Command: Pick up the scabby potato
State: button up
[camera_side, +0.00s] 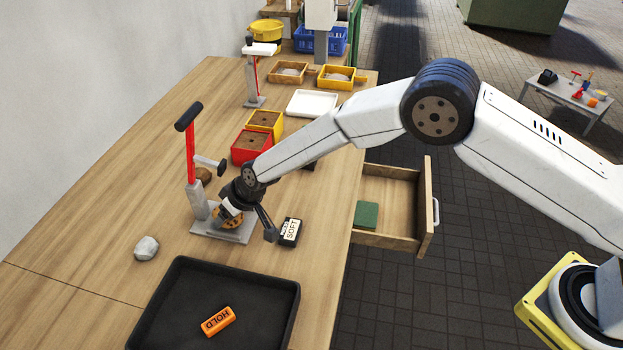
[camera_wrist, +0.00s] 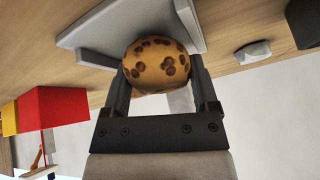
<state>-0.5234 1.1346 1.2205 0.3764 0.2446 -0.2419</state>
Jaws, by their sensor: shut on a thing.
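The scabby potato (camera_wrist: 157,62) is tan-orange with dark brown spots. In the wrist view it sits between the two fingers of my gripper (camera_wrist: 158,78), which is shut on it. In the side view the potato (camera_side: 229,220) is partly hidden by my gripper (camera_side: 232,211), at the grey base plate (camera_side: 239,235) of a red-handled press (camera_side: 190,152). I cannot tell whether the potato touches the plate. Another brown potato (camera_side: 204,175) lies behind the press's arm.
A pale grey lump (camera_side: 146,248) lies left of the press. A black tray (camera_side: 292,297) with an orange HOLD block (camera_side: 217,321) is in front. Red (camera_side: 248,151) and yellow (camera_side: 266,119) boxes are behind. A drawer (camera_side: 429,205) is open at right.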

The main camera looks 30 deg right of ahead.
jog(key=shift+v, duration=1)
jog(key=s+d+r, duration=0.6)
jog(key=s+d, duration=0.2)
jog(key=s, duration=0.1)
jog(key=shift+s, duration=0.35)
jog(key=shift+a, duration=0.1)
jog(key=s+a+r+n+g+y, duration=0.2)
jog(key=s+a+n+g, duration=0.3)
jog(key=s+a+n, duration=0.6)
jog(key=s+a, duration=0.6)
jog(key=s, duration=0.2)
jog(key=shift+s+r+n+g, duration=0.3)
jog(key=shift+s+r+g, duration=0.05)
jog(key=shift+g, duration=0.05)
jog(key=shift+f, duration=0.1)
jog(key=shift+f, duration=2.65)
